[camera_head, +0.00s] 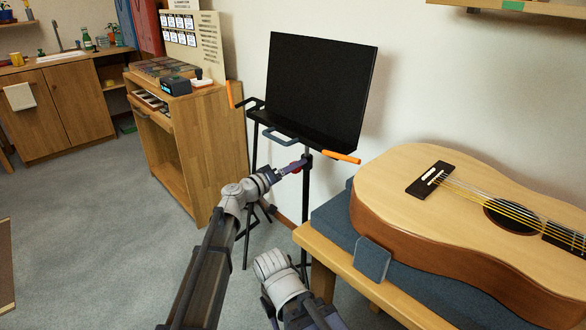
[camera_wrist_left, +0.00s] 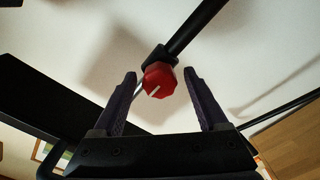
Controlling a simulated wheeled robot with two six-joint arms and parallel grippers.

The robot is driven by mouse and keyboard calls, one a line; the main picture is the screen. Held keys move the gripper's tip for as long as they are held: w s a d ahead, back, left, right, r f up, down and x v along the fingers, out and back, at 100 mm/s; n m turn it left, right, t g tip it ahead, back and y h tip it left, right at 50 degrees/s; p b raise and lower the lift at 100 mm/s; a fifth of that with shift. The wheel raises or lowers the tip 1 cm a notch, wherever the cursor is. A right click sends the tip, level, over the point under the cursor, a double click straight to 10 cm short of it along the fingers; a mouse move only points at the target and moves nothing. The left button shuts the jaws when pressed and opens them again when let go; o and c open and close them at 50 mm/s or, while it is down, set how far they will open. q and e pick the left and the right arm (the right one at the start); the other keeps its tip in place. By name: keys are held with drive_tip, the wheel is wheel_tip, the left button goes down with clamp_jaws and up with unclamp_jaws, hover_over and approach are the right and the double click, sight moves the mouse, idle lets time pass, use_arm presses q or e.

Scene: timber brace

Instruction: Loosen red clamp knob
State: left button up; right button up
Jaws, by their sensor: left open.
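The red clamp knob (camera_wrist_left: 158,80) sits on a black collar (camera_wrist_left: 160,58) on the dark pole of the stand. It has a white line on its face. In the head view the knob (camera_head: 296,171) is mostly covered by my left gripper (camera_head: 303,164). In the wrist view my left gripper (camera_wrist_left: 160,76) is open, with one purple finger on each side of the knob. A gap shows between the knob and each finger, and the knob lies near fingertip level. My right arm shows at the bottom of the head view, but its gripper cannot be made out.
The black stand carries a dark panel (camera_head: 318,88) with orange-tipped arms (camera_head: 342,157). A guitar (camera_head: 450,195) lies on a blue pad on a wooden bench (camera_head: 340,262) to the right. A wooden cabinet (camera_head: 170,140) stands behind left. Carpet (camera_head: 110,215) is free at left.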

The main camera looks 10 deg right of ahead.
use_arm(q)
drive_tip(key=shift+c, duration=0.2)
clamp_jaws()
idle(0.4)
drive_tip(key=n, duration=0.5)
drive_tip(key=shift+f+n, duration=0.1)
drive_tip(key=shift+n, duration=0.2)
drive_tip(key=n, duration=0.6)
drive_tip(key=shift+a, duration=0.1)
drive_tip(key=n, duration=0.6)
drive_tip(key=shift+f+n, duration=0.1)
drive_tip(key=shift+n, duration=0.3)
drive_tip(key=n, duration=0.5)
drive_tip(key=shift+s, duration=0.1)
drive_tip(key=shift+n, duration=0.4)
